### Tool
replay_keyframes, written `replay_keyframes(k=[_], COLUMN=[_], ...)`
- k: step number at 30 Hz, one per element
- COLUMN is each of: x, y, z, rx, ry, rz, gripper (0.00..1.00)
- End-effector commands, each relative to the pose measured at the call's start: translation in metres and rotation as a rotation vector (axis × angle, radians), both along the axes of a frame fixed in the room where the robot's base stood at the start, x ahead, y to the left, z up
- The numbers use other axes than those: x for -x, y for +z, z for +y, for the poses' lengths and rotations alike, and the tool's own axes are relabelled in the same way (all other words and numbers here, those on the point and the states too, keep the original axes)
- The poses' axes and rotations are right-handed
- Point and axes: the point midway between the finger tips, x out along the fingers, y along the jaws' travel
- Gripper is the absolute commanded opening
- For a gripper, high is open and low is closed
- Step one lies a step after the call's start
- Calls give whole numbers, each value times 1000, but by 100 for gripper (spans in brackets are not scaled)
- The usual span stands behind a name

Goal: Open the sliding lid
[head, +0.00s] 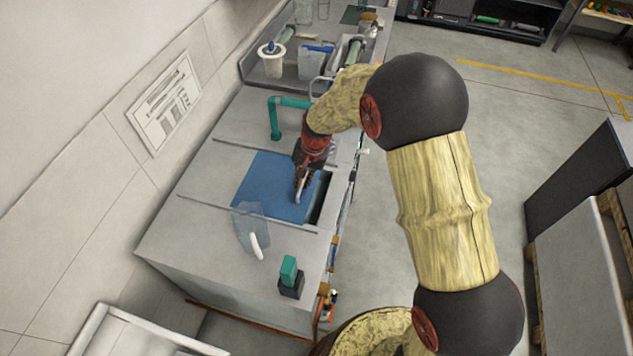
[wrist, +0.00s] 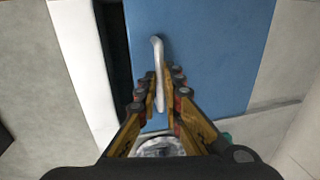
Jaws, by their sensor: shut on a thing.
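The sliding lid (head: 268,182) is a flat blue panel set in the grey counter top. It also fills the middle of the wrist view (wrist: 215,50). A white bar handle (wrist: 158,62) stands on the lid near one edge. My gripper (head: 300,188) is over the lid's right part, with its fingers on both sides of the handle. In the wrist view my gripper (wrist: 163,98) is shut on the handle. A dark open gap (head: 321,204) shows along the lid's right edge. In the wrist view the gap (wrist: 116,50) lies left of the lid.
A clear panel with a white handle (head: 250,230) and a green-topped dark block (head: 289,275) stand on the counter near the lid. A teal pipe (head: 275,118) rises behind it. A wall with a poster (head: 166,103) borders the left.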

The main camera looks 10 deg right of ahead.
Motion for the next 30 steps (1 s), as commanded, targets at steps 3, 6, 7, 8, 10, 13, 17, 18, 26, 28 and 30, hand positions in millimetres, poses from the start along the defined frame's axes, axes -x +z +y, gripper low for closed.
replay_keyframes(k=[3, 6, 7, 8, 10, 13, 17, 18, 26, 28, 30], x=[-13, -23, -27, -29, -35, -43, -50, -51, -55, -55, -55], y=[2, 2, 2, 1, 1, 1, 1, 1, 0, 0, 0], z=[34, 60, 67, 73, 88, 106, 123, 126, 133, 133, 133], rx=[0, -1, -1, 0, 0, -1, -1, -1, 0, 0, 0], ry=[6, 5, 4, 5, 5, 3, 2, 1, 0, 0, 0], rz=[0, 0, 0, 0, -1, -1, -1, -1, 0, 0, 0], gripper=[0, 0, 0, 0, 0, 0, 0, 0, 0, 0, 0])
